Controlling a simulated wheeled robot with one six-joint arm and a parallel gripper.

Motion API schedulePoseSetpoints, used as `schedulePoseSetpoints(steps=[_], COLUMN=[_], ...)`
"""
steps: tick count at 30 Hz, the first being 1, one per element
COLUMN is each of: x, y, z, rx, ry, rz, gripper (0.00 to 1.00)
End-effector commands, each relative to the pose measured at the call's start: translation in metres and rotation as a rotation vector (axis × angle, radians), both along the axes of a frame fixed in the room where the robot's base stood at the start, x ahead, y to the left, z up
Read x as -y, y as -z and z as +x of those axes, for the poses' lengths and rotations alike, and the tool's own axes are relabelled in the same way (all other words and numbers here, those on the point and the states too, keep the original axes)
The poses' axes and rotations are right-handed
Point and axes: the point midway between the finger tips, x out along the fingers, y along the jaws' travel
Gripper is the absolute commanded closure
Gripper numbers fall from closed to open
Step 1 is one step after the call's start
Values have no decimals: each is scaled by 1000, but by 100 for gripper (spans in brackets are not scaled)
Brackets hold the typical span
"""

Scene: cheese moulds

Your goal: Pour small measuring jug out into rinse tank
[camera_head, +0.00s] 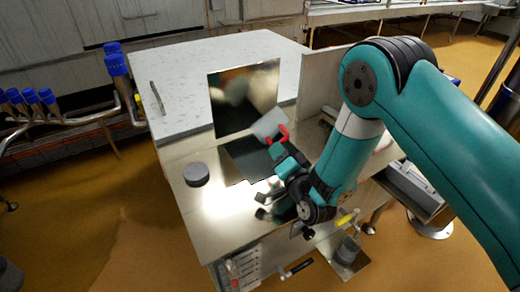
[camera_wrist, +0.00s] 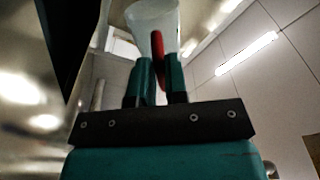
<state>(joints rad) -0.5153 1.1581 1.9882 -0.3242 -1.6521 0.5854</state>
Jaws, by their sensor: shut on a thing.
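The small measuring jug (camera_head: 267,123) is pale and translucent with a red handle. My gripper (camera_head: 281,146) is shut on the red handle and holds the jug up above the steel worktop, in front of an upright shiny panel. The jug looks tilted in the head view; its contents cannot be made out. In the wrist view the jug (camera_wrist: 150,17) is at the top, with its handle between the two fingers of my gripper (camera_wrist: 159,72). A dark square area (camera_head: 247,157) in the worktop lies below the jug; it may be the rinse tank opening, partly hidden by my arm.
The upright shiny panel (camera_head: 243,98) stands behind the dark square. A dark grey round thing (camera_head: 196,174) sits on the worktop (camera_head: 205,208) at left. A pale side wall (camera_head: 318,80) rises at right. A wide pale table (camera_head: 190,75) lies behind.

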Motion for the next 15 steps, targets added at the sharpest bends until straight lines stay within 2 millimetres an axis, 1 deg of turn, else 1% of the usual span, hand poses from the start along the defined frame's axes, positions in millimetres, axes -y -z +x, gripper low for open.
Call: schedulePoseSetpoints(steps=[15], x=[-3], y=[-1], z=[-1], rx=[30], ry=[0], rz=[-62], gripper=[100])
